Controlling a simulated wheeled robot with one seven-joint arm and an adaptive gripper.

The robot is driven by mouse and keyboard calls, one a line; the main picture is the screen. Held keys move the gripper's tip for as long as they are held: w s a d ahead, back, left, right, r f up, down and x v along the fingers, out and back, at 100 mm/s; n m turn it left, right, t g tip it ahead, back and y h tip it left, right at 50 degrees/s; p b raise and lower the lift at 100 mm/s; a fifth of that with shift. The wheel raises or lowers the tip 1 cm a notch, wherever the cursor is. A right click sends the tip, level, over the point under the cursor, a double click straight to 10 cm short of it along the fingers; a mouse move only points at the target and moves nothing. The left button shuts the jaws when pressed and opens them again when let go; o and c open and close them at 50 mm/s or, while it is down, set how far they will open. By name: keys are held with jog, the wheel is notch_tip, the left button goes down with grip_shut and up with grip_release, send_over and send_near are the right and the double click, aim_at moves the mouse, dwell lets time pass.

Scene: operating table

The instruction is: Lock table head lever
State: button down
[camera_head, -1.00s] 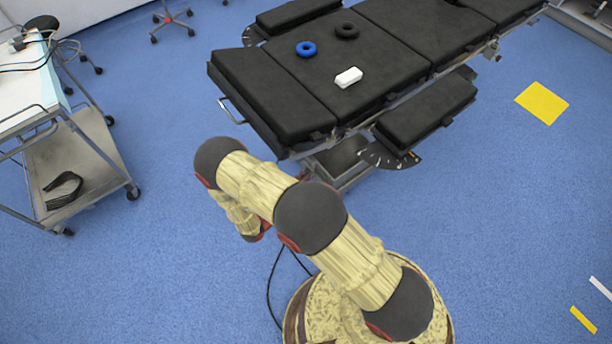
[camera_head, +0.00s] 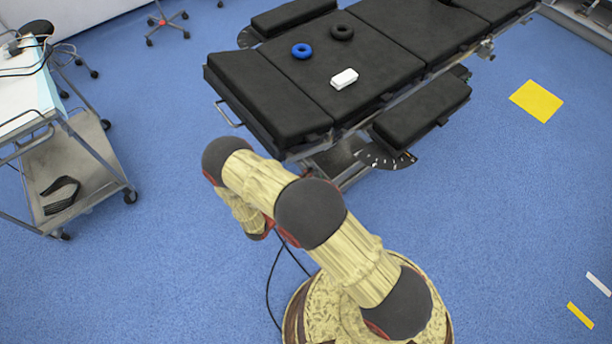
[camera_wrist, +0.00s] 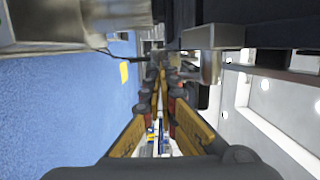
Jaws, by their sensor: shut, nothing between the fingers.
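The black padded operating table (camera_head: 263,98) stands at the top centre of the head view. A metal loop handle (camera_head: 228,114) sits at its near left end; I cannot tell whether this is the head lever. In the wrist view, my gripper (camera_wrist: 161,74) is shut and empty, its fingers pointing forward along the metal parts of the table's underside. A grey metal piece (camera_wrist: 210,67) is just right of the fingertips; whether it is the lever, or touches them, is unclear. My gripper is hidden behind my arm in the head view.
A blue ring (camera_head: 301,51), a black ring (camera_head: 342,32) and a white block (camera_head: 344,79) lie on the table. A side pad (camera_head: 424,108) projects at the near side. A metal trolley (camera_head: 100,160) stands left. Blue floor is clear around my base.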

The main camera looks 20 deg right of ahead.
jog(key=shift+w+d+r+p, duration=0.1)
jog(key=shift+w+d+p, duration=0.15)
jog(key=shift+d, duration=0.45)
jog(key=shift+w+d+r+p, duration=0.15)
jog(key=shift+w+d+p, duration=0.1)
jog(key=shift+d, duration=0.4)
jog(key=shift+w+d+r+p, duration=0.15)
jog(key=shift+d+p, duration=0.1)
jog(key=shift+d, duration=0.45)
jog(key=s+a+f, duration=0.2)
jog(key=a+f, duration=0.1)
jog(key=f, duration=0.3)
jog(key=s+a+f, duration=0.3)
jog(key=f, duration=0.2)
jog(key=shift+f+b, duration=0.35)
jog(key=shift+b, duration=0.1)
